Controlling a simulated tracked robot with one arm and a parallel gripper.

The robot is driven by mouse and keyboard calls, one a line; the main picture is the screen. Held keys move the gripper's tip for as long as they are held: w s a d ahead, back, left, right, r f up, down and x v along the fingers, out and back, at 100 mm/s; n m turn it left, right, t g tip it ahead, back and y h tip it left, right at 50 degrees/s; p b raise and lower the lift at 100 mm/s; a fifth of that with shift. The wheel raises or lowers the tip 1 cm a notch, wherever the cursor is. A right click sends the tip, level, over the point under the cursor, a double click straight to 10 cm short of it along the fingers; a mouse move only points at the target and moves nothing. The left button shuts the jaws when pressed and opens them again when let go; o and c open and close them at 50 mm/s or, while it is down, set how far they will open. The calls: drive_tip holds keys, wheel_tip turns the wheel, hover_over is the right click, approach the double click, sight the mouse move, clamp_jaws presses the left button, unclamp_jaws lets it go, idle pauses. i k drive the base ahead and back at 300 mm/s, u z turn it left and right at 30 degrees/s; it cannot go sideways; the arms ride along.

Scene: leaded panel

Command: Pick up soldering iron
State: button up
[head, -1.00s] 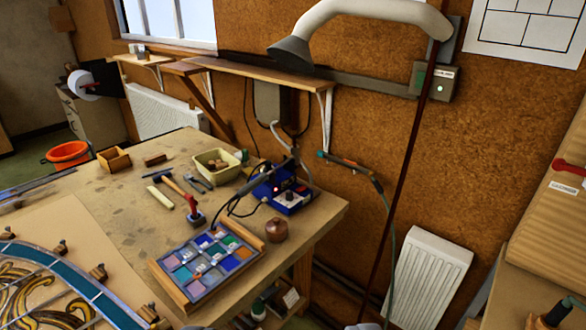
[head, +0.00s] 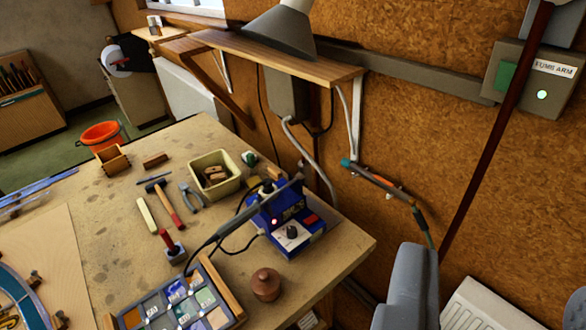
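The soldering iron (head: 240,218) has a dark handle and a thin metal shaft. It lies slantwise at a blue soldering station (head: 289,226) near the right edge of the workbench (head: 335,245). A dark cable curves around the station. The station has a lit red light and a knob. A grey rounded part of my gripper (head: 407,285) shows at the bottom, right of the bench corner and apart from the iron. Its fingertips cannot be made out, and I cannot see whether it is open or holds anything.
A shelf (head: 270,62) and a grey lamp-like hood (head: 280,32) hang above the bench. A hose-fed tool (head: 375,180) hangs on the wall. A brown pot (head: 265,284), a tray of glass pieces (head: 172,308) and a cream tub (head: 214,174) stand near the iron.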

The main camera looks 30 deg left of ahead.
sight(305, 174)
drive_tip(key=u, duration=0.55)
drive_tip(key=i, duration=1.15)
drive_tip(key=u, duration=0.75)
